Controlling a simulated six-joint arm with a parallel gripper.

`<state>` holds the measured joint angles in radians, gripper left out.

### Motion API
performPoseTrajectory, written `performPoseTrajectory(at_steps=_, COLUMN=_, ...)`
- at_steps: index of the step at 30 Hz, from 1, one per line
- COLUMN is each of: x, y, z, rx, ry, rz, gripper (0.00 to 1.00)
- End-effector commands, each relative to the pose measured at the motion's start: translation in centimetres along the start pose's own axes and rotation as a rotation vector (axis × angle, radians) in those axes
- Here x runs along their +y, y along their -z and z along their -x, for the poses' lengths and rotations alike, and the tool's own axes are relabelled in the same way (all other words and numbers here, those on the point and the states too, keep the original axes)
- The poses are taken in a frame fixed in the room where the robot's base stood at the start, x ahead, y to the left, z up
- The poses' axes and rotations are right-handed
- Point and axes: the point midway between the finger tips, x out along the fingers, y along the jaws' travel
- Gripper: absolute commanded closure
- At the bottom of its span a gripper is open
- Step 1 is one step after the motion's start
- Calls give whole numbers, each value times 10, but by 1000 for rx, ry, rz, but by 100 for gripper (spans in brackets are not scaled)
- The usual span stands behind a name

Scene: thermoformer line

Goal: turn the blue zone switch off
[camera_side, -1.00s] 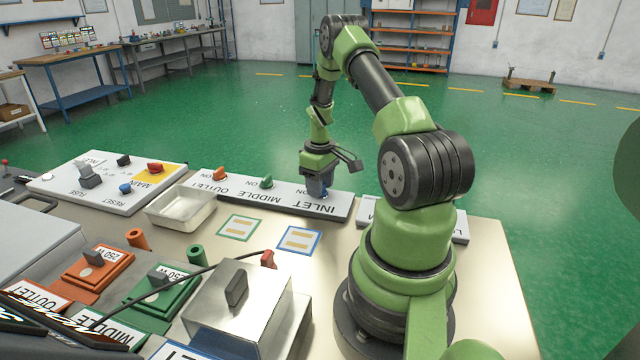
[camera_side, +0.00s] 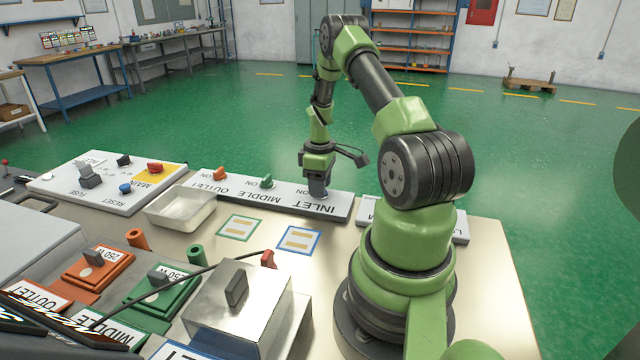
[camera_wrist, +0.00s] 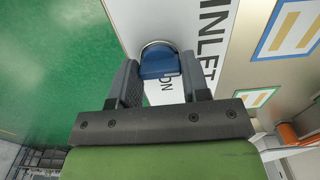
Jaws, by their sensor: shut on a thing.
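The blue zone switch (camera_wrist: 160,62) sits on the white switch panel (camera_side: 285,197) at the end marked INLET. In the wrist view it stands between the two fingers of my gripper (camera_wrist: 160,75), which is shut on it. In the side view my gripper (camera_side: 318,190) points down at the INLET end of the panel and hides the blue switch almost wholly. The word ON shows on the panel beside the switch in the wrist view. Which way the switch is turned is hard to tell.
The green MIDDLE switch (camera_side: 267,181) and the orange OUTLET switch (camera_side: 219,174) stand on the same panel to the left. Blue-framed card (camera_side: 299,254) lies in front.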

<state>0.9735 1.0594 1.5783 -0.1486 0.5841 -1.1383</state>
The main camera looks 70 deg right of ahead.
Motion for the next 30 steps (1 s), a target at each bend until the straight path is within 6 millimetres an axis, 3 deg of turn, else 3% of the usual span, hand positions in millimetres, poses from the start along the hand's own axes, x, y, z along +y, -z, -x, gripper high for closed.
performPoseTrajectory(at_steps=2, x=0, y=0, z=0, rx=-1, ry=1, rz=2, gripper=81)
performPoseTrajectory(at_steps=3, x=0, y=0, z=0, rx=-1, ry=1, rz=2, gripper=48)
performPoseTrajectory(at_steps=6, x=0, y=0, z=0, rx=-1, ry=0, rz=2, gripper=32)
performPoseTrajectory(at_steps=17, x=0, y=0, z=10, rx=1, ry=-2, rz=1, gripper=32)
performPoseTrajectory(at_steps=30, x=1, y=0, z=88, rx=1, ry=-4, rz=2, gripper=32)
